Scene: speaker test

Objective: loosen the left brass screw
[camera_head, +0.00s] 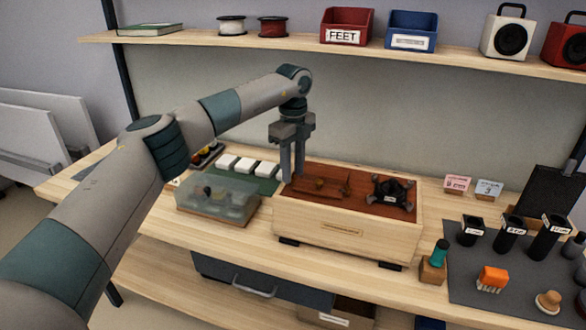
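A pale wooden speaker box (345,229) with a reddish-brown top stands on the bench. Small brown parts (322,187) lie on the left of its top, and a black spider-shaped part (391,192) sits on the right. I cannot make out the left brass screw; it is too small or hidden behind my fingers. My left gripper (292,178) points down at the back left corner of the box top. Its fingers look close together, and I cannot tell whether they are shut or touch anything. My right gripper is not in view.
A clear lidded case (217,200) stands just left of the box. White blocks lie on a green mat (262,186) behind it. A dark mat (470,283) with black containers, an orange brush (492,278) and a wooden knob (547,301) lies right. A shelf (270,44) runs above.

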